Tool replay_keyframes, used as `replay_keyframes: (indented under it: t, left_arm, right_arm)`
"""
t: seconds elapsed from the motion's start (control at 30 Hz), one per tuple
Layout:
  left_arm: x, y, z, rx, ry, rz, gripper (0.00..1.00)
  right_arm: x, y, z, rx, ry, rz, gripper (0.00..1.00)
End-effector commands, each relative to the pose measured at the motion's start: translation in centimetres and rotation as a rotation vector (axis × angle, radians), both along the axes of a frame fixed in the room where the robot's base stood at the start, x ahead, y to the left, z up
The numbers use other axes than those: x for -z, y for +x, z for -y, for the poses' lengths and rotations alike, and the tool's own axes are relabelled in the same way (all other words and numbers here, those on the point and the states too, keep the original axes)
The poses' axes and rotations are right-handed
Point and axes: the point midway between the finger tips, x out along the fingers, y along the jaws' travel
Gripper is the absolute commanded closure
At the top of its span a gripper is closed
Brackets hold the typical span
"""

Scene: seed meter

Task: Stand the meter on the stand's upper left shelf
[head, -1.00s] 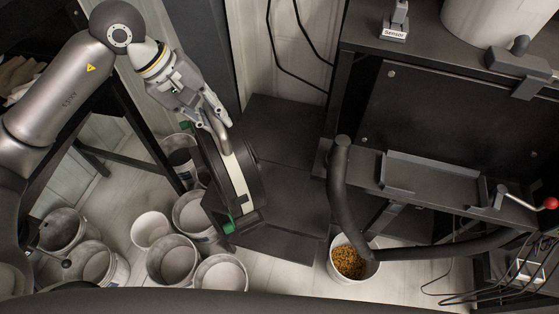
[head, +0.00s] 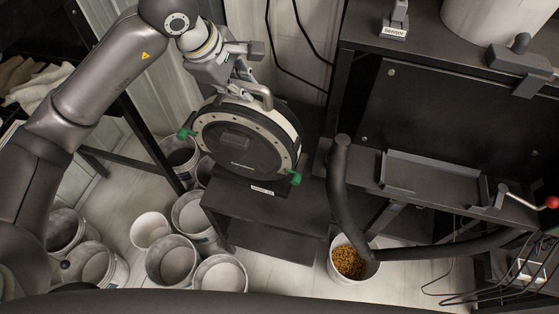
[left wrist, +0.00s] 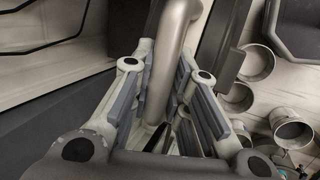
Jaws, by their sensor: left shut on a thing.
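The meter (head: 236,143) is a round black disc with a pale rim, green clips at its sides and a grey curved handle (head: 264,94) on top. Its face is turned toward the head camera. My left gripper (head: 247,88) is shut on the handle, which also shows between the fingers in the left wrist view (left wrist: 170,55). The black stand (head: 265,212) is below and behind the meter, with a small white label on it. The meter hides much of the stand's upper part; I cannot tell whether they touch. My right gripper is not in view.
Several pale buckets (head: 171,262) stand on the floor at left. A bucket of grain (head: 347,262) stands right of the stand, beside a thick black hose (head: 340,195). A black bench (head: 400,55) with a tray (head: 432,179) fills the right side.

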Motion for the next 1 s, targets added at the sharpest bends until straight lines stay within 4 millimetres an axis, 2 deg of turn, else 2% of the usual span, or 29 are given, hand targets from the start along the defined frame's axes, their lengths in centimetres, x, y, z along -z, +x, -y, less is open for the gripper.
replay_keyframes:
  t: [0.03,0.23,0.6,0.87,1.0]
  left_arm:
    - [-0.8,0.3,0.3,-0.015,-0.007,0.014,1.00]
    - [-0.4,0.6,0.4,-0.054,-0.008,0.011,1.00]
    - [4.0,0.5,0.5,-0.056,-0.007,0.011,1.00]
    - [5.3,0.6,0.5,-0.055,-0.007,0.013,1.00]
    - [6.8,0.5,0.5,-0.055,-0.007,0.010,1.00]
  right_arm:
    - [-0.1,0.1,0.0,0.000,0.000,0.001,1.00]
    - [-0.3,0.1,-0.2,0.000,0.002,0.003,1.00]
    - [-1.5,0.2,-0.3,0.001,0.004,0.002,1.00]
    - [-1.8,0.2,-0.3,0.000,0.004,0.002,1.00]
    - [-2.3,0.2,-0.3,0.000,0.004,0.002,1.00]
